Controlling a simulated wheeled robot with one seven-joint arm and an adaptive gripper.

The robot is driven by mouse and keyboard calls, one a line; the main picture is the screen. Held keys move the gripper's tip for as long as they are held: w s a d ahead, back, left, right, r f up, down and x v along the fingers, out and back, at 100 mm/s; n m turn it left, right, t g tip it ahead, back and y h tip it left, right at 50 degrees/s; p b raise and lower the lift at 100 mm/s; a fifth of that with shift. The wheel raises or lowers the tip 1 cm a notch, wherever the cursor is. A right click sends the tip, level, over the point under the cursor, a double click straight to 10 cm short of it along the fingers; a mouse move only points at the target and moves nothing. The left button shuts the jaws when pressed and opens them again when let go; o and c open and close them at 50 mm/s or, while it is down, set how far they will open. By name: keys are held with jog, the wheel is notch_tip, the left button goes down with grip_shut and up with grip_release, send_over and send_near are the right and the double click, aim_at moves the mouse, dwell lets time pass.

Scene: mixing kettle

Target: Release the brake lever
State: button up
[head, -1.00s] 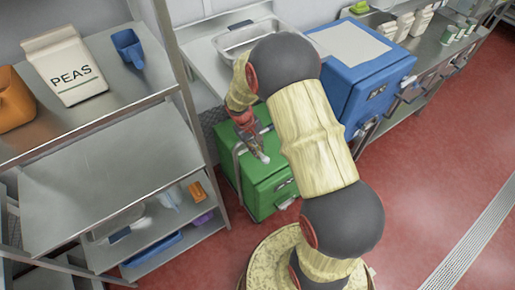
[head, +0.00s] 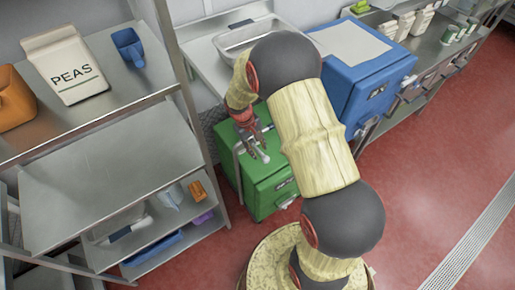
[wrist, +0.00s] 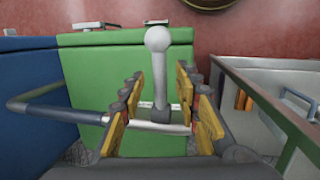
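The brake lever (wrist: 160,75) is a pale grey stick with a round ball on top. It stands upright on a steel tube rail (wrist: 65,112) beside the green cabinet (wrist: 110,80). My gripper (wrist: 163,95) is open, with its yellow-padded fingers on either side of the lever. Gaps show between the pads and the stick, and the ball stands above the fingertips. In the head view my gripper (head: 252,143) is over the rail of the green cabinet (head: 262,190), with the lever only small there.
A blue cabinet (head: 370,70) with a pale top stands behind the green one. A steel shelf rack (head: 110,160) is close on the left. A sink basin (head: 250,36) is on the counter behind my arm. Red floor is clear at right.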

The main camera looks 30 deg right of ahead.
jog(key=v, duration=1.1)
jog(key=shift+r, duration=0.35)
